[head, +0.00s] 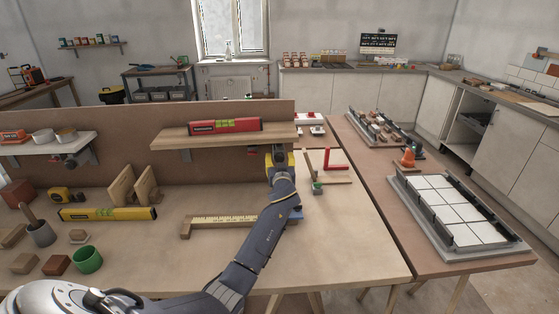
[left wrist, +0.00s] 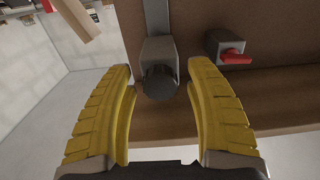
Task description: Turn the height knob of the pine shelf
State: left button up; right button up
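The pine shelf (head: 225,138) is fixed to the brown back panel and carries a red level (head: 225,126). In the left wrist view a round black knob (left wrist: 159,83) sits on a grey block below a grey upright bar (left wrist: 157,18). My left gripper (head: 280,158) is at the right end of the shelf, just under its edge. In the left wrist view its yellow fingers (left wrist: 159,72) are open on either side of the knob, with a visible gap to each finger. The knob is hidden in the head view. My right gripper is not in view.
A red lever (left wrist: 233,57) on a grey block is close beside the right finger. A white shelf (head: 45,146) hangs at the left. The bench below holds a yellow level (head: 107,214), a green cup (head: 88,260) and a wooden ruler (head: 225,221).

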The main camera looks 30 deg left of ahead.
pick_arm(q)
grip_shut()
jog(key=shift+f+m, duration=0.1)
jog(key=shift+m, duration=0.2)
